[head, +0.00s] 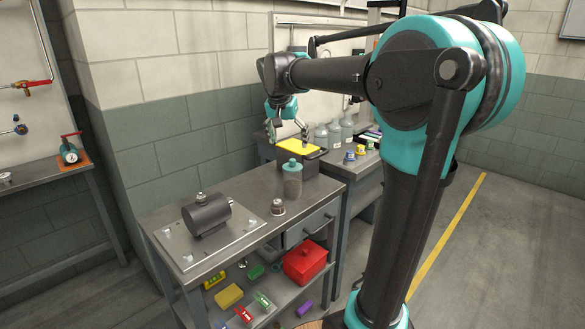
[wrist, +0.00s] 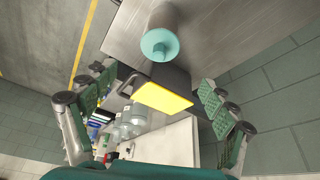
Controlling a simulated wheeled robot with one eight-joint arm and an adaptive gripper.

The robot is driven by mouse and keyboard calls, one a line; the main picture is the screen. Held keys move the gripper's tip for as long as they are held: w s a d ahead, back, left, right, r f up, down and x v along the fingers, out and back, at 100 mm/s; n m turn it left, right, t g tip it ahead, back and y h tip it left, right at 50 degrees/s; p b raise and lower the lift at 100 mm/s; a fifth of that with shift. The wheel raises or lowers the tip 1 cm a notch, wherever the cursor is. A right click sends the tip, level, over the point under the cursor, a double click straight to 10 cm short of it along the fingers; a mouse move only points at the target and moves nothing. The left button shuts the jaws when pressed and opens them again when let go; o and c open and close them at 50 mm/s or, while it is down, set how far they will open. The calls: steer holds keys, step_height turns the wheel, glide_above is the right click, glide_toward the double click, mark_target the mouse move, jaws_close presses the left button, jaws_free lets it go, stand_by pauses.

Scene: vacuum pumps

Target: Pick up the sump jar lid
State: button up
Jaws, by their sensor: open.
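The sump jar lid (head: 291,165) is a teal round cap with a raised knob, sitting on top of a clear grey jar (head: 292,187) on the metal bench. In the wrist view the lid (wrist: 160,46) shows at upper centre, ahead of my fingers, with the jar (wrist: 172,17) behind it. My gripper (head: 288,127) is above the far end of the bench, behind and above the lid, and apart from it. In the wrist view my gripper (wrist: 158,97) has its green-padded fingers spread wide, with nothing between the pads.
A dark box with a yellow top (head: 298,147) stands just behind the jar. A grey cylindrical pump (head: 207,214) on a plate and a small metal part (head: 278,207) are to the left. Clear bottles (head: 334,133) stand behind. A red box (head: 305,262) sits on the lower shelf.

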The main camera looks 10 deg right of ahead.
mark_target(292, 159)
steer(key=x, duration=1)
steer(key=shift+w+d, duration=0.1)
steer(key=shift+w, duration=0.05)
steer(key=c, duration=1.1)
steer(key=shift+r, duration=0.1)
steer(key=shift+c, duration=0.2)
